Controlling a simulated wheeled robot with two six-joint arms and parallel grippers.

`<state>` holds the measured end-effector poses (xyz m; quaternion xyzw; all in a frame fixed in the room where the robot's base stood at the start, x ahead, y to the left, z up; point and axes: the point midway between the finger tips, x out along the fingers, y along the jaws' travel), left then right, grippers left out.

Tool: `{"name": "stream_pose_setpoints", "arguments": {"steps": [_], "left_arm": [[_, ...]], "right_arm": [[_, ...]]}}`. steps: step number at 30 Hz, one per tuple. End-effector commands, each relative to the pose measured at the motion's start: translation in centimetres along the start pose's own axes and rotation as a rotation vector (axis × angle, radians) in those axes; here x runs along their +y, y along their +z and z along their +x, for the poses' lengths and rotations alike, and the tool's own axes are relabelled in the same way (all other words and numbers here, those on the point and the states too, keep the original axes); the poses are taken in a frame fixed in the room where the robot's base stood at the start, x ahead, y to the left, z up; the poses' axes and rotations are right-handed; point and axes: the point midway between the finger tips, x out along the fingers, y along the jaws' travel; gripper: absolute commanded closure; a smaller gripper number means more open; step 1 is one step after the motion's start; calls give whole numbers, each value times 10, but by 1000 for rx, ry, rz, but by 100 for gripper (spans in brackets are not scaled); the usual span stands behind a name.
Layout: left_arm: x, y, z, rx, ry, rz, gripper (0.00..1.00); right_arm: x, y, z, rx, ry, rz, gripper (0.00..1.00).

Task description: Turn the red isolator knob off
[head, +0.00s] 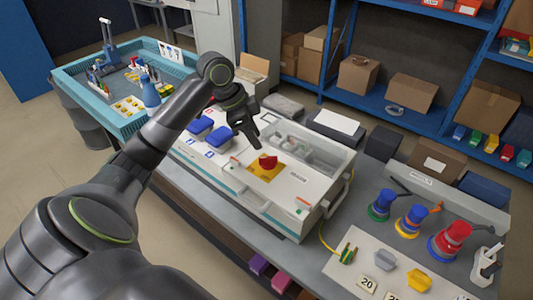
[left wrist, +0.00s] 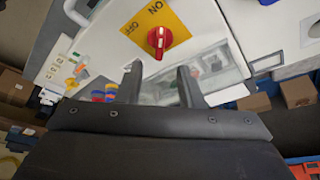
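The red isolator knob (head: 268,161) sits on a yellow plate (head: 261,175) on top of the white socket box (head: 299,191). In the left wrist view the knob (left wrist: 160,39) is beyond my fingertips, and its white mark points up the picture, roughly toward the word ON on the yellow plate (left wrist: 138,22); OFF is to the left. My left gripper (head: 256,144) is above the box, just behind and left of the knob. Its two fingers (left wrist: 160,70) are apart with nothing between them, and they do not appear to touch the knob. My right gripper is not in view.
Two blue socket covers (head: 208,133) are on the box's left part. A clear cover (head: 306,150) lies behind the knob. Coloured plugs (head: 412,221) and numbered cards stand on the bench at right. A teal tray (head: 70,82) and blue shelving (head: 375,98) are farther back.

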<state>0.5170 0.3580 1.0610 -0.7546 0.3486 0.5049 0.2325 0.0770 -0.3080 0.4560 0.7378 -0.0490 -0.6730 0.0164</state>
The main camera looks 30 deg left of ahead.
Motion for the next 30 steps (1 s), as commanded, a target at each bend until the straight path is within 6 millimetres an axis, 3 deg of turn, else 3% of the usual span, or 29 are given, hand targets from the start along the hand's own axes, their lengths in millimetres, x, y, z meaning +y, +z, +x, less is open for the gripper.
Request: {"name": "stream_pose_setpoints", "arguments": {"steps": [6,13,26,30], "left_arm": [[1,0,42,1,5,-3,66],[0,0,74,0,3,-3,66],[0,0,83,-1,-1,-1,66],[0,0,83,-1,-1,-1,83]], "right_arm": [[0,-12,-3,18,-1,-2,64],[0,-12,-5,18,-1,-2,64],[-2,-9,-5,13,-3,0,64],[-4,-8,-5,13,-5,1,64]]}}
